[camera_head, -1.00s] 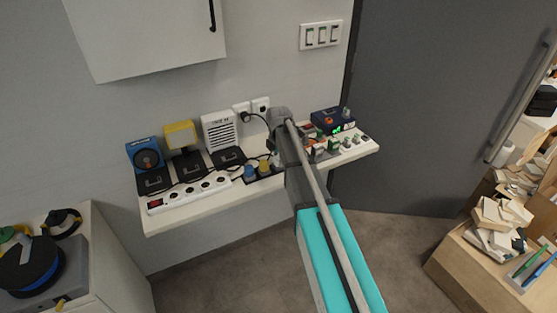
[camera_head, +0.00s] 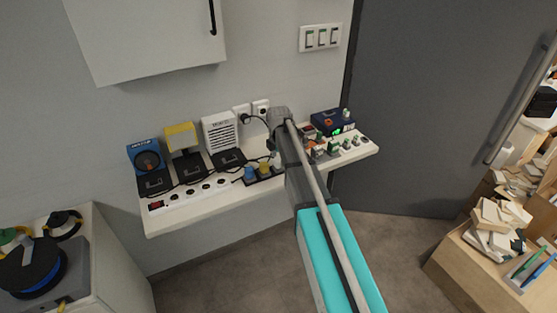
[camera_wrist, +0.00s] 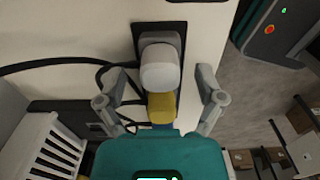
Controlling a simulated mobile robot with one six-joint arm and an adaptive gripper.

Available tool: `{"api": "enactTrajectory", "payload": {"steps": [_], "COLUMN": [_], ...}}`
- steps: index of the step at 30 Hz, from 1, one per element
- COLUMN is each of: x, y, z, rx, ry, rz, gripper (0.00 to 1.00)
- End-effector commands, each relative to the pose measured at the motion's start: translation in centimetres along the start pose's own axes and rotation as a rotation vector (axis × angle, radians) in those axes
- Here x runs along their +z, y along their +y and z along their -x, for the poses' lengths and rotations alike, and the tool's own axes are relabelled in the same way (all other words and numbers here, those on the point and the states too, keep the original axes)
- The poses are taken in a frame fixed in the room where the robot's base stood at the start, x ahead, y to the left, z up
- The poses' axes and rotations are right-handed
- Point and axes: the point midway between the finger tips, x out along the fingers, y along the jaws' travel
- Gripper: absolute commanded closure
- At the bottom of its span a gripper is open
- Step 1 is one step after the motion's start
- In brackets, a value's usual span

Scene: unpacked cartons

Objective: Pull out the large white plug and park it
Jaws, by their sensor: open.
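The large white plug (camera_wrist: 160,68) shows in the wrist view, on a grey base over a black strip (camera_wrist: 174,32). In the head view the white plug (camera_head: 277,160) is partly hidden by my arm. A yellow plug (camera_wrist: 162,107) stands beside it, and in the head view the yellow plug (camera_head: 264,168) and a blue plug (camera_head: 249,174) line up with it on the black strip. My gripper (camera_wrist: 164,85) is open, its fingers on either side of the plug row, with visible gaps. I cannot tell its height above the plugs.
A white socket strip (camera_head: 190,193) lies along the shelf front edge (camera_head: 215,208). A white slatted box (camera_head: 219,130), a yellow lamp (camera_head: 181,136) and a blue device (camera_head: 144,155) stand behind. Black cables cross the shelf. A dark blue box (camera_head: 332,121) stands right of my arm.

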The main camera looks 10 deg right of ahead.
Motion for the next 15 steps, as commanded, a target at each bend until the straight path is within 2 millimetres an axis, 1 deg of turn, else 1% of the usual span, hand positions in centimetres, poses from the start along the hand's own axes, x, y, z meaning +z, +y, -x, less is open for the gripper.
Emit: {"api": "enactTrajectory", "payload": {"steps": [1,3,15], "x": [0.0,0.0,0.0], "y": [0.0,0.0,0.0], "z": [0.7,0.9,4.3], "rx": [0.0,0.0,0.0], "ry": [0.0,0.0,0.0], "rz": [0.0,0.0,0.0], "gripper": [0.13,0.13,0.13]}}
